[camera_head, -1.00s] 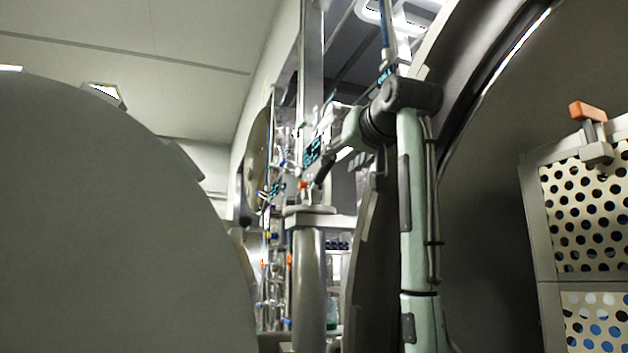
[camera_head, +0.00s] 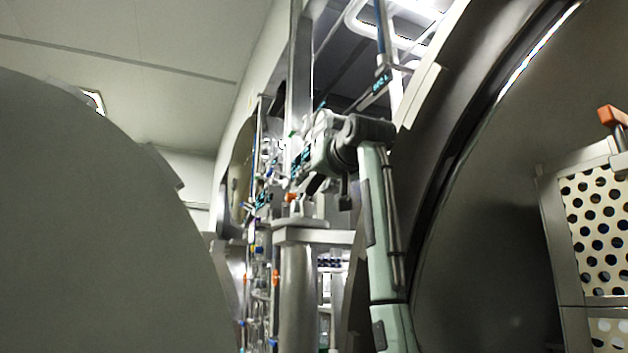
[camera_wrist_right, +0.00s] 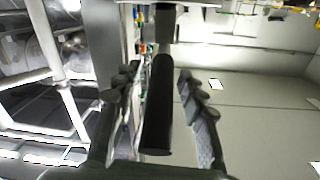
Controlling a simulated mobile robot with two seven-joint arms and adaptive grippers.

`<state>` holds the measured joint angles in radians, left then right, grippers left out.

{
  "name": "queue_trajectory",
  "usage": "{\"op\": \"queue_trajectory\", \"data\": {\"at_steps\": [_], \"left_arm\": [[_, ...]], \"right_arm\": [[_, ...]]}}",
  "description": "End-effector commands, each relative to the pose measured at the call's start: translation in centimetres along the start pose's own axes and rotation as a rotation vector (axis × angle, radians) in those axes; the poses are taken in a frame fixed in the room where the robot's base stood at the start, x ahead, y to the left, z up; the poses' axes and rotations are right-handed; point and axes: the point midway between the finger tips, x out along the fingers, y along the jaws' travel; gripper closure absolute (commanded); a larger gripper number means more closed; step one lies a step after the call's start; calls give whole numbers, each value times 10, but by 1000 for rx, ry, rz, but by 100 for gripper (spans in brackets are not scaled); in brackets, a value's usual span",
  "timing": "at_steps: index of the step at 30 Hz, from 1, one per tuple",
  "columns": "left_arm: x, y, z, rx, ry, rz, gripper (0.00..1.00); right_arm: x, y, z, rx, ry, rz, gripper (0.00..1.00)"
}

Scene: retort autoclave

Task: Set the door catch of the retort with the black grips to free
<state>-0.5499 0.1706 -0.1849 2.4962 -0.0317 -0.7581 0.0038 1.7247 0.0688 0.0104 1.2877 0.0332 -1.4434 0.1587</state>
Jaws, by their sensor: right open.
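A black cylindrical grip (camera_wrist_right: 158,105) shows in the right wrist view, between the two open fingers of my right gripper (camera_wrist_right: 157,74). A gap shows on each side of it. Its far end meets a grey metal part (camera_wrist_right: 167,22). In the head view my right gripper (camera_head: 310,183) is small and dark, above a metal bracket on a post (camera_head: 297,285). A bit of orange-red shows beside it. The grip cannot be made out clearly there. The big round retort mouth (camera_head: 470,220) stands open at the right. My left gripper is not in view.
A large grey disc (camera_head: 90,220), likely a door, fills the left. A perforated basket (camera_head: 597,225) with an orange-handled clamp (camera_head: 612,116) sits inside the retort at the right. Pipes and fittings (camera_head: 262,200) crowd the wall behind the post.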

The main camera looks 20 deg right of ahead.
Motion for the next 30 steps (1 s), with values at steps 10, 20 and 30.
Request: {"op": "queue_trajectory", "data": {"at_steps": [10,20,30], "left_arm": [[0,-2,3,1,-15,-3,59],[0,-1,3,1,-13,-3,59],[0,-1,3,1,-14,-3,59]], "right_arm": [[3,0,0,0,1,0,64],[3,0,0,0,1,-1,100],[3,0,0,0,0,-1,100]]}}
